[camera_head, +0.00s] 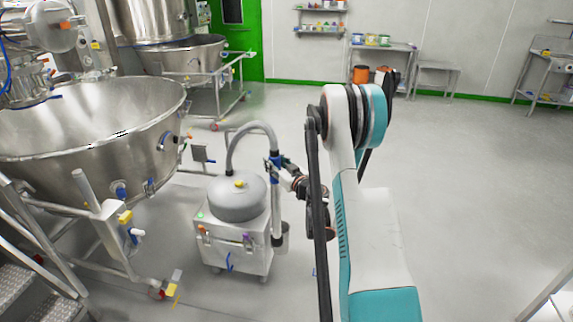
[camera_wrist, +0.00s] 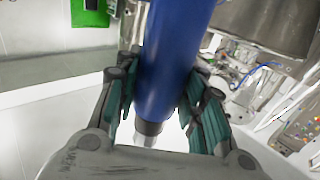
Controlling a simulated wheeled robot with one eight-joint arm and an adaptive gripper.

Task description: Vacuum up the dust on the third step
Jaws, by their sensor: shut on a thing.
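A vacuum cleaner (camera_head: 238,236) with a grey domed lid and a boxy metal body stands on the floor left of my arm. A grey hose (camera_head: 250,128) arches from it to an upright wand with a blue grip. My gripper (camera_head: 275,168) is shut on the blue grip; in the wrist view the blue grip (camera_wrist: 174,62) runs between both fingers (camera_wrist: 158,105). The wand's grey tube (camera_head: 277,215) hangs down beside the vacuum, its lower end at a grey holder (camera_head: 281,240). Metal steps (camera_head: 22,287) show at the lower left. I cannot make out dust on them.
A large steel bowl (camera_head: 85,125) on a wheeled frame stands left of the vacuum, close to the steps. Shelves and a side table (camera_head: 383,47) line the back wall. The floor (camera_head: 470,170) to the right is clear.

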